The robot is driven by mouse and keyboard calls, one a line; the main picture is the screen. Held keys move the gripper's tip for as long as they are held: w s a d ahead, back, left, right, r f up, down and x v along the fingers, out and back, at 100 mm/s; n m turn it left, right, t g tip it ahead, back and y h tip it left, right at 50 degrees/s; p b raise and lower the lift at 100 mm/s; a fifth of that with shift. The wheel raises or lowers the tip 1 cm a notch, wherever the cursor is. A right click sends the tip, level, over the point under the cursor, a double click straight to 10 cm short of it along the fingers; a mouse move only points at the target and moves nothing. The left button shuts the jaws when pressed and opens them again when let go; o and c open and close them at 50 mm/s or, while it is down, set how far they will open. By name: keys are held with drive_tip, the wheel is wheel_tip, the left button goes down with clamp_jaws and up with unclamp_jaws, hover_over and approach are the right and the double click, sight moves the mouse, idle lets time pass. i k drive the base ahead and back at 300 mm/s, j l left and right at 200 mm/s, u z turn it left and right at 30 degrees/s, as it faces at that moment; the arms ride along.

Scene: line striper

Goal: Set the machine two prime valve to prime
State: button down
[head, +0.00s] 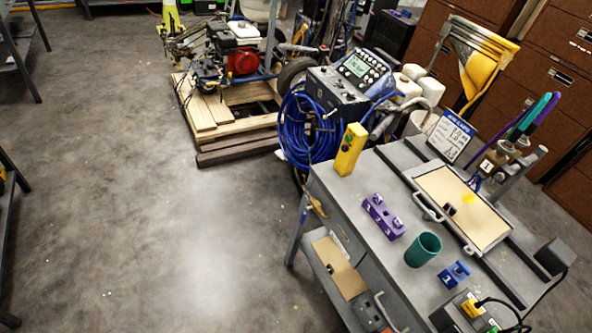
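My gripper does not show in the head view. Behind the bench stands a machine with a coiled blue hose (302,128) and a grey control box (340,93). Another machine with a red and white engine (240,50) stands on a wooden pallet (218,115). I cannot tell which one is machine two, and I cannot make out a prime valve's setting.
The bench also holds a yellow box (350,149), a green cup (422,249), a tan panel with a handle (464,205) and a small sign (450,136). Brown drawer cabinets (555,70) stand at the back right. The concrete floor (130,200) at left is clear.

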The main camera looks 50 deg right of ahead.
sight(305, 213)
drive_tip(key=i+z, duration=0.4)
drive_tip(key=i, duration=0.15)
drive_tip(key=i+z, duration=0.4)
drive_tip(key=i, duration=0.2)
drive_tip(key=i+j+z, duration=0.6)
drive_tip(key=i+z, duration=0.25)
drive_tip(key=i+j+z, duration=0.35)
drive_tip(key=z, duration=0.15)
drive_tip(key=i+j+z, duration=0.3)
drive_tip(key=j+z, duration=0.15)
drive_tip(key=i+j+z, duration=0.2)
drive_tip(key=j+z, duration=0.3)
